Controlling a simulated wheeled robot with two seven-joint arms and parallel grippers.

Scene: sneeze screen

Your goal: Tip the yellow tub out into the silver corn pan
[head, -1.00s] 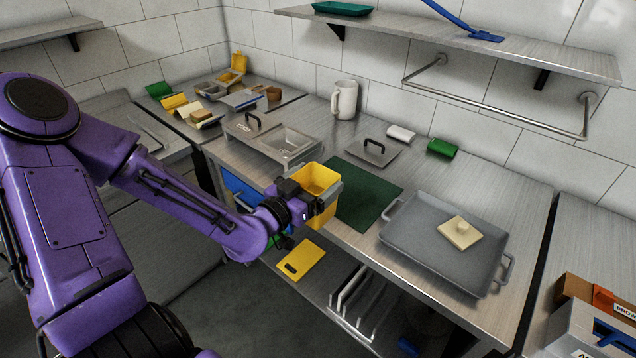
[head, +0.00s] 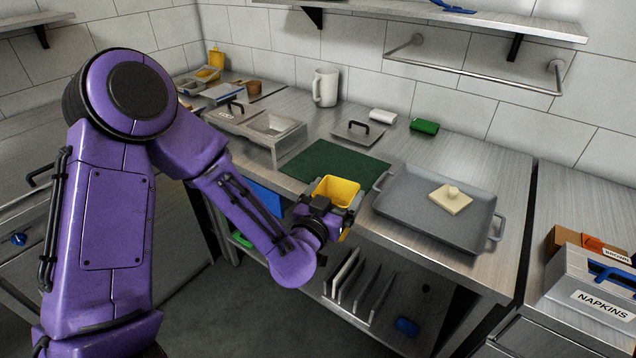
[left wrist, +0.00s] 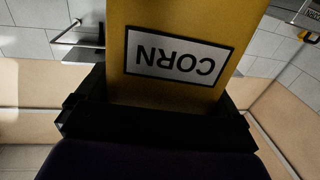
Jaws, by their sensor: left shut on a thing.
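The yellow tub (head: 338,189) is upright, open side up, in the head view. My left gripper (head: 334,205) is shut on it and holds it by the counter's front edge, between the green mat and the grey tray. In the left wrist view the tub (left wrist: 178,85) fills the middle, its CORN label upside down. What is inside the tub I cannot tell. An open silver pan (head: 272,125) sits in the steel housing behind and left of the tub; I cannot read a corn label on it. My right gripper is not in view.
A green mat (head: 330,161) lies in front of a loose lid (head: 358,133). A grey tray (head: 410,205) with a cream block (head: 451,199) is right of the tub. A white jug (head: 326,86) stands at the back. A lidded section (head: 228,112) adjoins the open pan.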

